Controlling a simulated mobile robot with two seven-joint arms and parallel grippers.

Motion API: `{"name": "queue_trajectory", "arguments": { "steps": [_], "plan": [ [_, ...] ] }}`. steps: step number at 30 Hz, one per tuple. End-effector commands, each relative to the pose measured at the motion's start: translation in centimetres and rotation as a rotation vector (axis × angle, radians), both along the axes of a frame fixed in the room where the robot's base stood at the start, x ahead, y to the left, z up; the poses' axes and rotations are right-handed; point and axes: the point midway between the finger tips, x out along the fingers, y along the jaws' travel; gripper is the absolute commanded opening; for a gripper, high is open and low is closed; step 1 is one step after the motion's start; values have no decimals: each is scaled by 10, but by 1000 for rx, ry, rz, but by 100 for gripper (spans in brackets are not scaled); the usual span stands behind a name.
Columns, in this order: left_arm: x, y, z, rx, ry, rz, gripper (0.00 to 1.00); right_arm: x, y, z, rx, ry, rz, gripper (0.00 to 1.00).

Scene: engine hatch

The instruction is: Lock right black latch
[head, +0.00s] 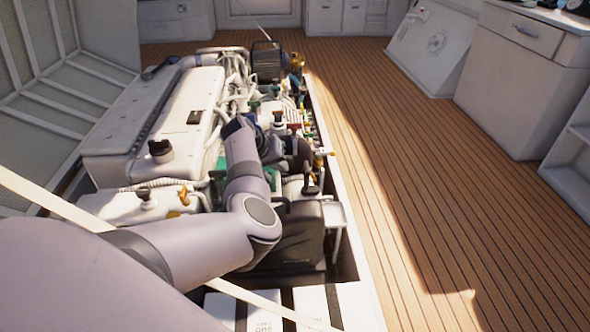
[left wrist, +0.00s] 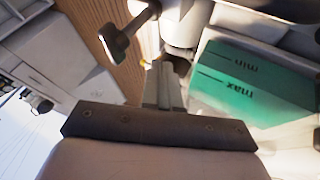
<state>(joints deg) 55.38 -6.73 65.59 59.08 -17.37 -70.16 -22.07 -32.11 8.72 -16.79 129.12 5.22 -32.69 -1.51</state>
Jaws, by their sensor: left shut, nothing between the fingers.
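A black T-shaped handle (head: 310,178) stands upright on the right side of the engine in the head view. A black T-shaped handle (left wrist: 118,40) also shows at the upper left in the left wrist view; I cannot tell if it is the same one. My left gripper (left wrist: 165,72) is shut and empty, with its fingers to the right of that handle and apart from it. In the head view my left arm reaches over the engine, and its fingertips are hard to make out. My right gripper is not in view.
A green tank (left wrist: 250,82) marked min and max is right of the fingers. The white engine cover (head: 160,115) bears another black knob (head: 160,150). Pipes and valves crowd the engine's right side. The wooden floor (head: 410,180) to the right is clear.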

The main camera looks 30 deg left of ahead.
Motion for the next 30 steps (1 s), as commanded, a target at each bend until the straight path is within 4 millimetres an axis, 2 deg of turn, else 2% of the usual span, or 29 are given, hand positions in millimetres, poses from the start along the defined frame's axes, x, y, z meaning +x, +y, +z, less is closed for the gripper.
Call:
{"name": "queue_trajectory", "arguments": {
  "steps": [3,9,30],
  "plan": [
    [13,-18,-2,-2,-2,-3,0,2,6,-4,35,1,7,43],
    [23,-30,-1,-1,0,0,0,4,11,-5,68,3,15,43],
    [24,-30,1,1,1,-48,0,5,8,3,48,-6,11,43]
  ]
}}
